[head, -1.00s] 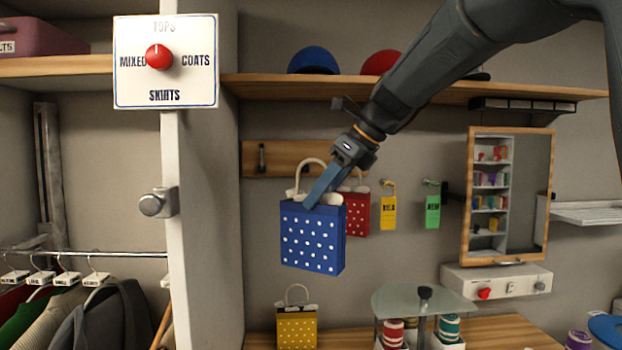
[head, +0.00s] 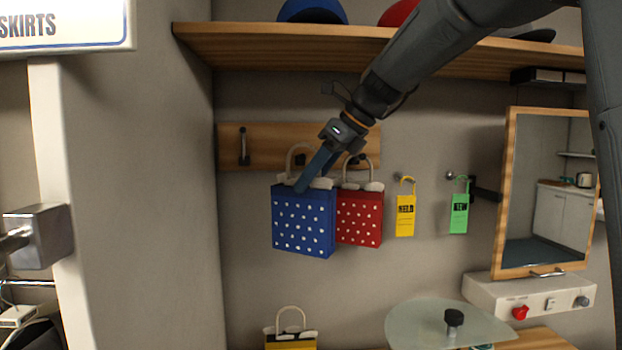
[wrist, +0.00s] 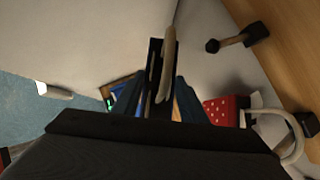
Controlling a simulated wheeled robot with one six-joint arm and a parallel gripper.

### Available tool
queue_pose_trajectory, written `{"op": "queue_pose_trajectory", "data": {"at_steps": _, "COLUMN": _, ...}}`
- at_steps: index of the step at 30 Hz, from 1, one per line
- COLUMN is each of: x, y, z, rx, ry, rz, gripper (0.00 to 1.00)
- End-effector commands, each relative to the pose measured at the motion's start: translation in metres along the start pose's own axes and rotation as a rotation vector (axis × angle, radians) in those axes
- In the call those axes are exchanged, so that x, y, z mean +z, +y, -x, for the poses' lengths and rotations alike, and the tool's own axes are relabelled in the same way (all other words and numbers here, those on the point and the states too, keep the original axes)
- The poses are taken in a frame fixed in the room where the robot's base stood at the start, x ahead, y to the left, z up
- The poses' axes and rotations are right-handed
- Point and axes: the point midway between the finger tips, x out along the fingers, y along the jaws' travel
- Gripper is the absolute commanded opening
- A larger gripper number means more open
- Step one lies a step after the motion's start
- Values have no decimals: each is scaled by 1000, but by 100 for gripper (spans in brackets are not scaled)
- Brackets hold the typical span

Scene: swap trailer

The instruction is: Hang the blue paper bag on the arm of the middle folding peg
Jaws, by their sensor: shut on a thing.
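The blue paper bag (head: 303,222) with white dots hangs upright from my gripper (head: 301,186), which is shut on it near its pale handle. In the wrist view the handle (wrist: 166,65) stands up at the fingers (wrist: 160,100). The wooden peg rail (head: 268,146) is on the wall behind. The middle folding peg (head: 300,160) shows as a small dark shape behind the bag's handle, partly hidden. In the wrist view a dark-tipped peg (wrist: 236,40) juts out from the rail, apart from the bag handle.
A red dotted bag (head: 360,217) hangs from the right peg, close beside the blue bag. The left peg (head: 243,146) looks upright against the rail. A shelf (head: 400,55) is above; yellow (head: 405,213) and green (head: 459,211) tags hang right. A yellow bag (head: 290,341) stands below.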

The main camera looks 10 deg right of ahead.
Motion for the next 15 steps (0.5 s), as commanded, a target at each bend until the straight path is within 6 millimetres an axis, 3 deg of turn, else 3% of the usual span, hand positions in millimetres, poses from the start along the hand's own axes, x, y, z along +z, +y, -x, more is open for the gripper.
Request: {"op": "queue_pose_trajectory", "data": {"at_steps": 15, "x": 10, "y": -24, "z": -11, "rx": 0, "ry": 0, "rz": 0, "gripper": 0}}
